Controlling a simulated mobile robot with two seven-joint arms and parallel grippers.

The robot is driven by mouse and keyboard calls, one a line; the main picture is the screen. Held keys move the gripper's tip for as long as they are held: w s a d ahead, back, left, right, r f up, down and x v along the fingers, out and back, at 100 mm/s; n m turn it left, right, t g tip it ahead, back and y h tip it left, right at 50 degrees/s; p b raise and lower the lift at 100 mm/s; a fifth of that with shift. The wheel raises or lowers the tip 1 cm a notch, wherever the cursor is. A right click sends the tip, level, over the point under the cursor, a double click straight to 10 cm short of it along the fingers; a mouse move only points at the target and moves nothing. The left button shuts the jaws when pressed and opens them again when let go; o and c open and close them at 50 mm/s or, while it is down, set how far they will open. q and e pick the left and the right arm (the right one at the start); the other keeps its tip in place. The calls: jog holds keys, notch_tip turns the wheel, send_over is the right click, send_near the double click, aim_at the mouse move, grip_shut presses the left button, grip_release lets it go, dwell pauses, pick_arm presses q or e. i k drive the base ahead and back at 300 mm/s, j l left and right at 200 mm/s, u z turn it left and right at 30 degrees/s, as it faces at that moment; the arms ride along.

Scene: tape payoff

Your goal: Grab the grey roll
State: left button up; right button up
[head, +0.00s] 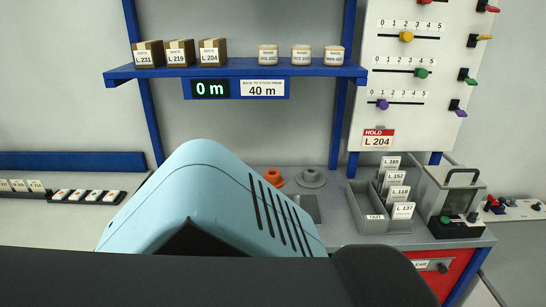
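A small grey round piece (311,178) with a raised centre stands on the grey bench at its back, just right of a similar orange piece (273,178). It is the only grey thing in view that could be the roll, but it is too small to be sure. Nothing holds it. Neither of my grippers can be made out. A large light-blue slotted shape and a dark shape fill the lower middle, hide much of the bench, and may be parts of my own body.
A blue shelf (237,69) holds labelled boxes and small tubs. Below it, a display (210,88) reads 0 m beside a 40 m sign (262,88). A grey tray (366,213) with labelled cards and a clear-sided machine (449,200) stand at right. A slider board (411,70) hangs above.

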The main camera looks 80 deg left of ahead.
aim_at(311, 179)
jog(key=u, duration=2.6)
